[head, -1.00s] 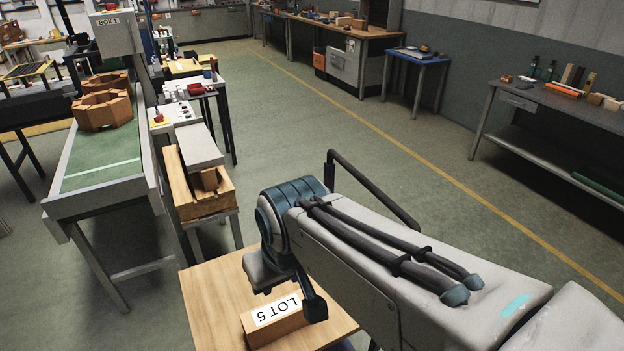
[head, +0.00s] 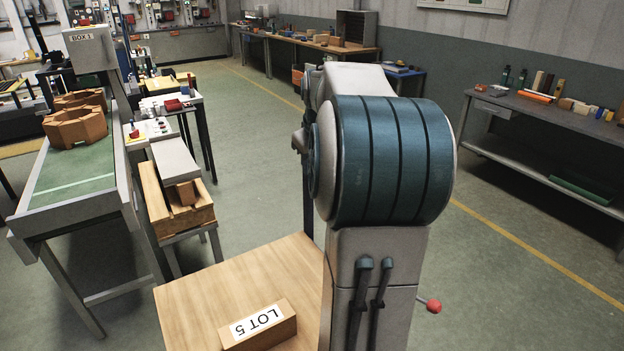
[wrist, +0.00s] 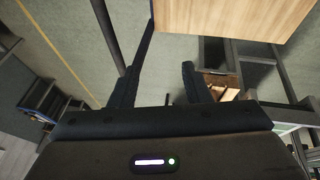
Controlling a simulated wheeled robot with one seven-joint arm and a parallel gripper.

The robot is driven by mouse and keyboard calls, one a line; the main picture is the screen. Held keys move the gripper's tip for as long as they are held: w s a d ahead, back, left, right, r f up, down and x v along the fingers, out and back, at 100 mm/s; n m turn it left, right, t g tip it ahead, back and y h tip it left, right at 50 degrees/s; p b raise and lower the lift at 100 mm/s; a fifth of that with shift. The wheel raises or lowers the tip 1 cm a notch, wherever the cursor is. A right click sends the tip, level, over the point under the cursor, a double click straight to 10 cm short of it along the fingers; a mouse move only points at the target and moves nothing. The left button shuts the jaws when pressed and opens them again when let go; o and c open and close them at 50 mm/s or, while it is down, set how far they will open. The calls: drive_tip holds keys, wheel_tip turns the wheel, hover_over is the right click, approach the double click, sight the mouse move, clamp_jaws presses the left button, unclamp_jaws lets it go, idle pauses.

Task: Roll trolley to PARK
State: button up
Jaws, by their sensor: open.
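The trolley (head: 220,280) has a light wooden top and carries a box labelled LOT 5 (head: 262,326). Part of a dark upright (head: 308,195) shows at its far edge; my arm hides most of the handle area. A red ball knob (head: 433,306) shows right of my arm; what it belongs to is hidden. In the wrist view the trolley top (wrist: 240,15) is at the upper right. My gripper (wrist: 158,85) is open with its fingers apart near the trolley's edge. Dark bars (wrist: 105,35) run close to the left finger; I cannot tell whether one lies between the fingers. No PARK marking is visible.
A green-topped conveyor (head: 75,180) with brown blocks stands at left, beside a stand with a wooden crate (head: 185,215). A grey bench (head: 550,110) lines the right wall. Open floor with a yellow line (head: 530,240) lies between the trolley and this bench.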

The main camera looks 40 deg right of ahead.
drive_tip(key=s+d+f, duration=0.1)
drive_tip(key=d+f, duration=0.1)
drive_tip(key=d, duration=0.9)
drive_tip(key=p+x, duration=0.1)
drive_tip(key=x, duration=1.2)
drive_tip(key=shift+w+r, duration=0.1)
drive_tip(key=shift+w, duration=0.05)
drive_tip(key=shift+d, duration=0.1)
clamp_jaws()
